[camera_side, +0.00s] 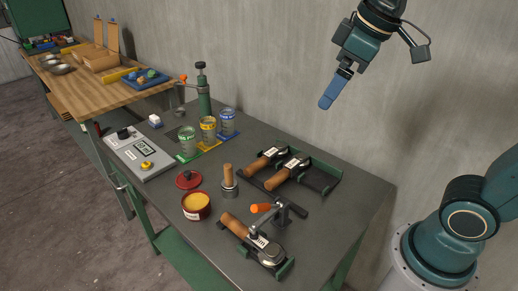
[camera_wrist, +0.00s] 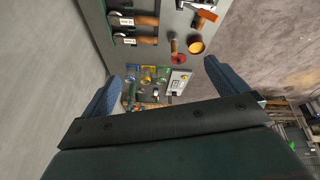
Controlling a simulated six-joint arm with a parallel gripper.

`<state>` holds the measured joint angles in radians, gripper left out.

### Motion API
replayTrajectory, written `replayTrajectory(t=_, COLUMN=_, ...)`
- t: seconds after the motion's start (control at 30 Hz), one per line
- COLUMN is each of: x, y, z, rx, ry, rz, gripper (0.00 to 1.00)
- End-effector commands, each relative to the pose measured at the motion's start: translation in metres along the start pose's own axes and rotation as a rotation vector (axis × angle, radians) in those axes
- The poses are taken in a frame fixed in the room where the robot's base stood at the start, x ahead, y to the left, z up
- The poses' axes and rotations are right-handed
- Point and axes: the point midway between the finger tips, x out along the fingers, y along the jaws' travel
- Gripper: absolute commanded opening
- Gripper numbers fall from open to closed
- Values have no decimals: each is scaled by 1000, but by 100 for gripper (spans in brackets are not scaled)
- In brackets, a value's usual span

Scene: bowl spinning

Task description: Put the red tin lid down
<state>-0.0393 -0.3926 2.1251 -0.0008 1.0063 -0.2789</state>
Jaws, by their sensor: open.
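The red tin lid (camera_side: 188,179) lies flat on the grey table, just behind the red tin with orange contents (camera_side: 196,205), and the two are apart. In the wrist view the lid (camera_wrist: 179,59) shows below the tin (camera_wrist: 196,46). My gripper (camera_side: 327,103) is high above the back right of the table, well away from the lid. In the wrist view its two blue fingers (camera_wrist: 158,85) are spread wide with nothing between them.
Wooden-handled tools lie in green holders (camera_side: 316,180) at the right. A grey control box (camera_side: 140,154) is at the left. Air around my gripper is clear.

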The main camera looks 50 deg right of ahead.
Motion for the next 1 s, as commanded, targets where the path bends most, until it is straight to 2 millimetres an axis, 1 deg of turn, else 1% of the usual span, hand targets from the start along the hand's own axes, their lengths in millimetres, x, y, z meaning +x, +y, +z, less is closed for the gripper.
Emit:
replayTrajectory(t=0.03, x=-1, y=-3, z=15, rx=35, ry=12, rz=6, gripper=98)
replayTrajectory(t=0.2, x=2, y=-12, z=60, rx=160, ry=45, rz=19, gripper=98)
replayTrajectory(t=0.3, x=6, y=-17, z=82, rx=222, ry=62, rz=24, gripper=98)
replayTrajectory(t=0.4, x=11, y=-21, z=98, rx=270, ry=74, rz=27, gripper=98)
replayTrajectory(t=0.5, x=14, y=-24, z=108, rx=300, ry=83, rz=29, gripper=98)
replayTrajectory(t=0.6, x=16, y=-25, z=113, rx=315, ry=86, rz=30, gripper=98)
replayTrajectory(t=1.0, x=16, y=-25, z=113, rx=316, ry=86, rz=30, gripper=98)
